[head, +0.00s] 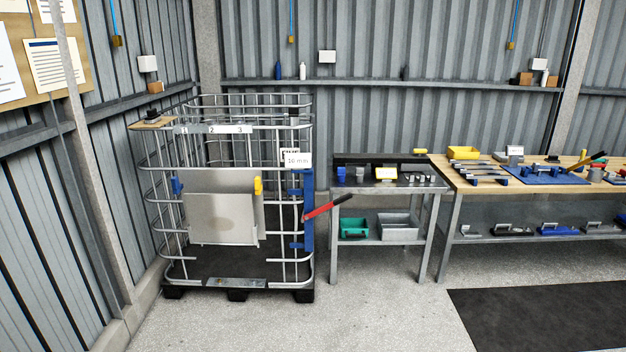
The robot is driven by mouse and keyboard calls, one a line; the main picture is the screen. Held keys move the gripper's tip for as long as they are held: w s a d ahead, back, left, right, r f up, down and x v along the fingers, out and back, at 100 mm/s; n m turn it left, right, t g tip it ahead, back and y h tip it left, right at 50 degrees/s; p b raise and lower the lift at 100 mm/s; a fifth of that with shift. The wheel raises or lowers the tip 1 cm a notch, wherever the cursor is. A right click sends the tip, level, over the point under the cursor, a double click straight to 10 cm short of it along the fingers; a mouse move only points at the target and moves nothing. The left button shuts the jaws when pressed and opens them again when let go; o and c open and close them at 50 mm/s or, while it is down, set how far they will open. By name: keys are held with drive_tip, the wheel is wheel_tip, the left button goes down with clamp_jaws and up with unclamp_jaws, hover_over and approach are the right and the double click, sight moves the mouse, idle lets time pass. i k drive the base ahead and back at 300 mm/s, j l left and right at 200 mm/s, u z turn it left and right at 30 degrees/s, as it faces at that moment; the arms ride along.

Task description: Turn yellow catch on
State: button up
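The yellow catch (258,186) is a small upright piece at the upper right edge of a grey panel (222,215) on the front of a wire cage (308,250). A similar blue catch (177,186) sits at the panel's upper left edge. The yellow catch is too small to tell its exact setting. My gripper is not in view.
A red-handled lever (328,207) sticks out to the right from a blue bracket (308,212) on the cage. A steel table (385,187) and a wooden workbench (480,187) stand to the right. The concrete floor (370,305) in front is clear, with a dark mat (540,315) at right.

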sight(258, 188)
drive_tip(key=i+j+u, duration=0.1)
drive_tip(key=i+u, duration=0.15)
drive_tip(key=i, duration=0.45)
drive_tip(key=i+u, duration=0.25)
drive_tip(key=i, duration=0.4)
drive_tip(key=i+j+z, duration=0.3)
drive_tip(key=i+j, duration=0.2)
drive_tip(key=i+j+z, duration=0.15)
drive_tip(key=j, duration=0.25)
drive_tip(key=i+j+z, duration=0.15)
drive_tip(key=i+j, duration=0.15)
drive_tip(key=i+j+z, duration=0.15)
drive_tip(key=j, duration=0.3)
drive_tip(key=i+j+z, duration=0.15)
drive_tip(key=j, duration=0.25)
drive_tip(key=i, duration=0.1)
